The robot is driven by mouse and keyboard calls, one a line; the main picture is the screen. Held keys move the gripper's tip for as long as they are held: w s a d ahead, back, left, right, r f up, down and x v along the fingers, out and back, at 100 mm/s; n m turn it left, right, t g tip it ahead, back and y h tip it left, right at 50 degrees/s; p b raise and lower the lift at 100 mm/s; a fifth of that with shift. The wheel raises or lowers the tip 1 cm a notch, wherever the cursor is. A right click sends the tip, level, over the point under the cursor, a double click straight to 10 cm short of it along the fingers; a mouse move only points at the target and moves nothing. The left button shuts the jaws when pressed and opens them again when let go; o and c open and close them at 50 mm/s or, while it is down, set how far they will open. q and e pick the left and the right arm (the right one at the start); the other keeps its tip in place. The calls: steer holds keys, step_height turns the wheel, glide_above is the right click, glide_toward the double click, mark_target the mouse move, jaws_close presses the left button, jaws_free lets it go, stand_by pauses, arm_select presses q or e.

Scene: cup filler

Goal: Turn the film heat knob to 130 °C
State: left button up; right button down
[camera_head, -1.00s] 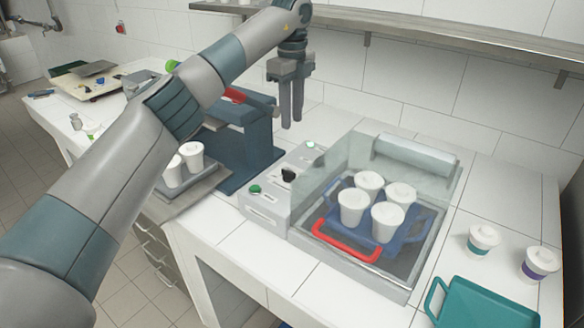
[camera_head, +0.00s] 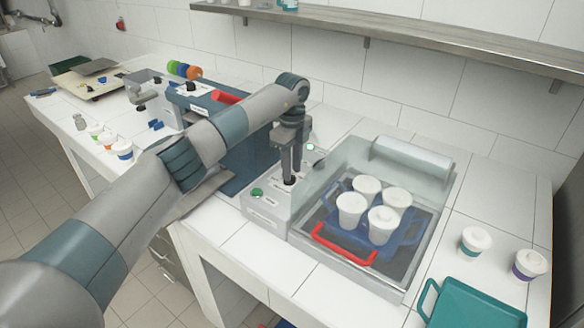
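The control panel (camera_head: 264,209) stands along the left side of the clear-hooded film machine (camera_head: 343,190). The black heat knob (camera_head: 289,181) is on its top face, mostly hidden by my fingertips, so its pointer and the scale cannot be read. My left gripper (camera_head: 290,174) points straight down with its fingertips at the knob. I cannot tell whether the fingers are closed on it or only stand around it. My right gripper is out of view.
Green buttons (camera_head: 257,193) sit on the panel near the knob. A teal tray (camera_head: 470,305) and two cups (camera_head: 476,240) are at right. A wall shelf (camera_head: 400,44) runs above.

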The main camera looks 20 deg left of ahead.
arm_select(q)
steer(key=shift+f, duration=0.85)
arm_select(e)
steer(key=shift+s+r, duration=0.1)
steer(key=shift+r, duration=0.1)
arm_select(q)
jaws_close()
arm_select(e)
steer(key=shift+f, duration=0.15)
